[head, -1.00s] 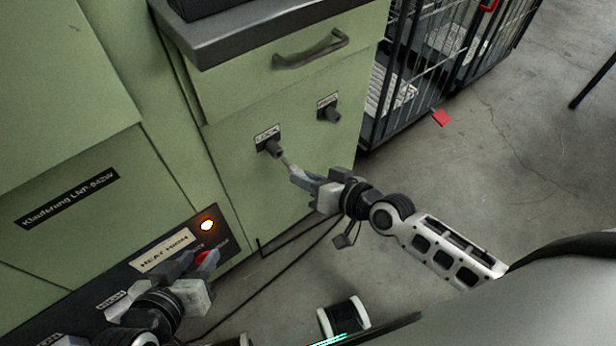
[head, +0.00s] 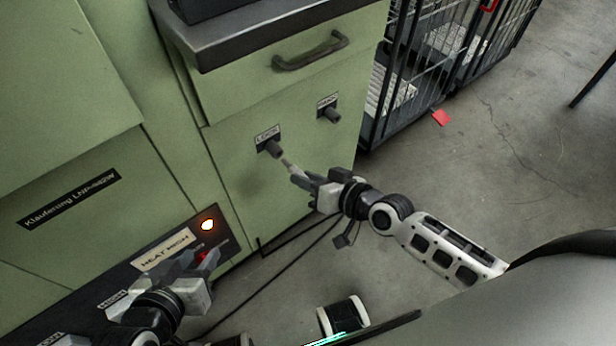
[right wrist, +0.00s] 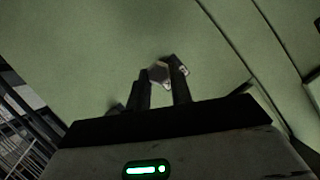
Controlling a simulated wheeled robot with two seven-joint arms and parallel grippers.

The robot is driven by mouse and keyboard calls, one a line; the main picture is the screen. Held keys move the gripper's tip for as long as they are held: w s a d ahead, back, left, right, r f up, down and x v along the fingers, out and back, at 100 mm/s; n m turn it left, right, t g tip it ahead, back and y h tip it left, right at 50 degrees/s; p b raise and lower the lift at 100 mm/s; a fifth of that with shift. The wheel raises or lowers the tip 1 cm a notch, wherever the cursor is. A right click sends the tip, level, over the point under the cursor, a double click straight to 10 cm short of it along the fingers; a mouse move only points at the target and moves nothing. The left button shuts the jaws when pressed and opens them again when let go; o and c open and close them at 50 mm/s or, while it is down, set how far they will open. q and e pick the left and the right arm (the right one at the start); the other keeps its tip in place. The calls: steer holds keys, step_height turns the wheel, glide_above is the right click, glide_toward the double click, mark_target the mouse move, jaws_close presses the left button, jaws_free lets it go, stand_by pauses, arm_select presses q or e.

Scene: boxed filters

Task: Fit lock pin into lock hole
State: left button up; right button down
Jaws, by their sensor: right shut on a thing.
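The lock hole is in a dark round fitting (head: 271,150) under a LOCK label on the green cabinet front. My right gripper (head: 296,177) is shut on a thin pale pin (head: 287,162), whose tip points up-left at the fitting. The tip is close to the fitting; I cannot tell whether they touch.
A second labelled fitting (head: 331,114) sits to the right on the cabinet, below a drawer handle (head: 311,52). A panel with a lit orange lamp (head: 208,225) is at lower left. Wire cages (head: 430,70) stand to the right. The floor between is mostly clear.

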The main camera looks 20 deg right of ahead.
mark_target(294, 166)
arm_select(q)
steer(key=shift+r, duration=0.1)
stand_by(0.3)
steer(key=shift+f, duration=0.25)
arm_select(e)
steer(key=shift+w+a, duration=0.25)
steer(key=shift+w, duration=0.5)
steer(key=shift+w+a, duration=0.3)
steer(key=shift+w, duration=0.4)
steer(key=shift+w+a, duration=0.25)
steer(key=shift+w, duration=0.5)
steer(key=c, duration=1.2)
jaws_free()
steer(key=shift+o, duration=0.2)
steer(key=shift+s, duration=0.1)
arm_select(q)
step_height(294, 166, up, 6)
steer(key=a+t+p, duration=0.1)
steer(key=p, duration=0.2)
steer(key=shift+s+a+r+t+y, duration=0.2)
steer(key=shift+s+t+y, duration=0.05)
steer(key=shift+t+y, duration=0.05)
arm_select(e)
steer(key=v, duration=1.6)
steer(key=shift+w+r, duration=0.1)
steer(key=shift+w, duration=0.1)
